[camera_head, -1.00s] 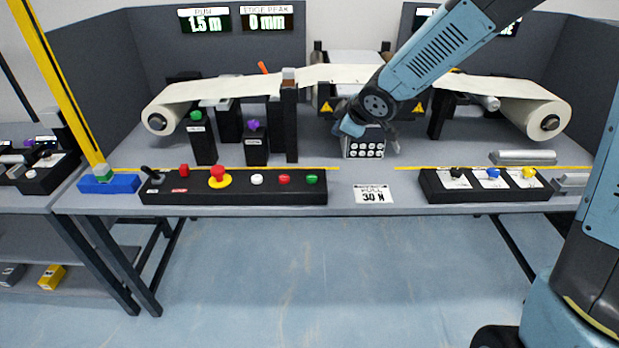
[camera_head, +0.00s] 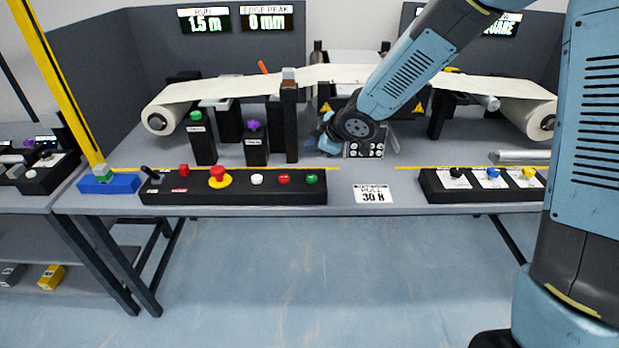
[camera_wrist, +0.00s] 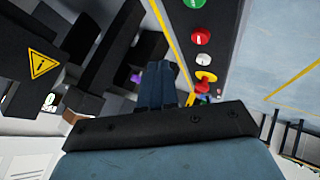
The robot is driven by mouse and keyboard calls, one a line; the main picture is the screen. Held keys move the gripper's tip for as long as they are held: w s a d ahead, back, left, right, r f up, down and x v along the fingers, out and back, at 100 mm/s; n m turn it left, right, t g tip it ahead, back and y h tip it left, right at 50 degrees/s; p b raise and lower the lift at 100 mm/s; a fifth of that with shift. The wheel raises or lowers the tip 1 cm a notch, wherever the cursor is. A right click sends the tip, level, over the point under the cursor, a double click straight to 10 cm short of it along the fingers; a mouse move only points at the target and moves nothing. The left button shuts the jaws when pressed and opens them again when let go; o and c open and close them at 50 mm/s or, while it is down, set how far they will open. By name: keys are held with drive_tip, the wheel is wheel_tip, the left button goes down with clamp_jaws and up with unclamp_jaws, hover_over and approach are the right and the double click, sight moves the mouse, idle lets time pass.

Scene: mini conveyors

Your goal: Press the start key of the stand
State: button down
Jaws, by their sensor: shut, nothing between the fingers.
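A black control panel (camera_head: 150,196) lies along the front left of the table. At its right end is a green button (camera_head: 312,179), likely the start key; I cannot read its label. It also shows at the top of the wrist view (camera_wrist: 193,3). Left of it are a red button (camera_head: 284,179), a white button (camera_head: 257,179) and a red mushroom button on yellow (camera_head: 218,175). My gripper (camera_head: 312,144) is above and behind the panel's right end, apart from the buttons. Its fingers (camera_wrist: 156,82) are shut and empty in the wrist view.
Behind the panel stand black posts with a green knob (camera_head: 196,115) and a purple knob (camera_head: 253,125). A white web (camera_head: 230,87) runs between two rolls. Another panel (camera_head: 433,190) with three knobs is at the right.

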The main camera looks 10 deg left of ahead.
sight(314, 179)
drive_tip(key=shift+f, duration=3.75)
drive_tip(key=shift+f, duration=0.8)
drive_tip(key=shift+r, duration=0.85)
drive_tip(key=shift+w+r, duration=0.1)
drive_tip(key=shift+r, duration=0.05)
drive_tip(key=shift+r, duration=2.4)
